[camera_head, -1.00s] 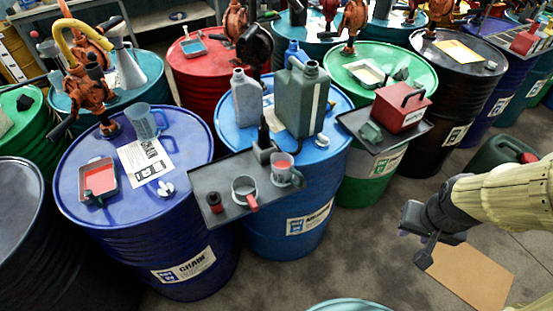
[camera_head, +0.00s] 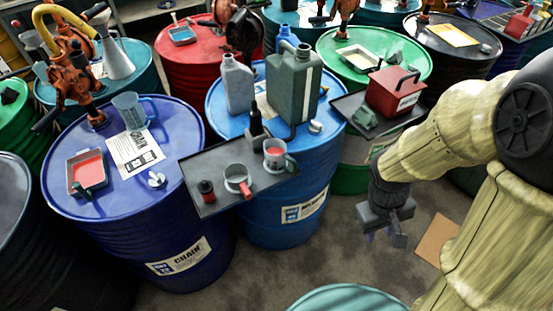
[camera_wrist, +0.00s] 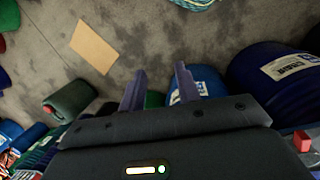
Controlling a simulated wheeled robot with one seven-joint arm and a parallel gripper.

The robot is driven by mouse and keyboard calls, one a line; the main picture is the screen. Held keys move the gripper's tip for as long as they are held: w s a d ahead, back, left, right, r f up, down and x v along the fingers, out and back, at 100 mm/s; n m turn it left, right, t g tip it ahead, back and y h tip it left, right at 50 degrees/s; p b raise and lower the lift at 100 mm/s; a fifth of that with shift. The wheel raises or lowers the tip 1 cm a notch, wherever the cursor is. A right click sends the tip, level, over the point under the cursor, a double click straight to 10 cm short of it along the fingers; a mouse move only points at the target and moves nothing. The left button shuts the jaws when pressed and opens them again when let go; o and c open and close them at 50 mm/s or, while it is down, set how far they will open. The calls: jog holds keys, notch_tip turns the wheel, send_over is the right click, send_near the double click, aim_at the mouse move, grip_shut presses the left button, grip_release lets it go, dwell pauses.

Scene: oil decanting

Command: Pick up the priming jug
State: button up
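Several vessels could be the priming jug; no label tells which. A grey jug (camera_head: 277,156) with red liquid and a side handle stands on the dark tray (camera_head: 208,157) on the blue drum. A grey cup (camera_head: 237,178) with a red handle stands beside it. A translucent blue-grey jug (camera_head: 129,112) stands on the dark blue CHAIN drum (camera_head: 185,212). My gripper (camera_head: 386,234) is low to the right of the tray, over the floor, well apart from these. In the wrist view, the two fingers (camera_wrist: 159,86) are spread with nothing between them.
A tall dark green canister (camera_head: 295,92) and a grey bottle (camera_head: 237,82) stand behind the tray. A red box (camera_head: 395,92) sits on another tray at right. Floor between drums is clear, with cardboard (camera_head: 437,240) lying there. A teal drum top (camera_head: 347,300) is in front.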

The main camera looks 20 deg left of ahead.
jog(key=w+a+f+n+t+h+b, duration=0.1)
jog(key=a+f+n+t+h+b, duration=0.45)
jog(key=n, duration=0.85)
jog(key=s+a+n+t+y, duration=0.1)
jog(key=a+n+t+y, duration=0.1)
jog(key=a+n+t, duration=0.4)
jog(key=s+a+f+n+t+y+b, duration=0.1)
jog(key=a+n+t, duration=0.5)
jog(key=a, duration=0.9)
jog(key=shift+s+a+f+n+t+y, duration=0.25)
jog(key=shift+s+a+n+t+y, duration=0.15)
jog(key=shift+n+y, duration=0.55)
jog(key=shift+w+d, duration=0.1)
jog(key=shift+w, duration=0.05)
jog(key=p, duration=0.1)
send_near(294, 170)
jog(key=w, duration=0.2)
jog(key=w+d, duration=0.1)
jog(key=w, duration=0.1)
jog(key=shift+w+r, duration=0.15)
jog(key=shift+w, duration=0.25)
jog(key=shift+w, duration=0.1)
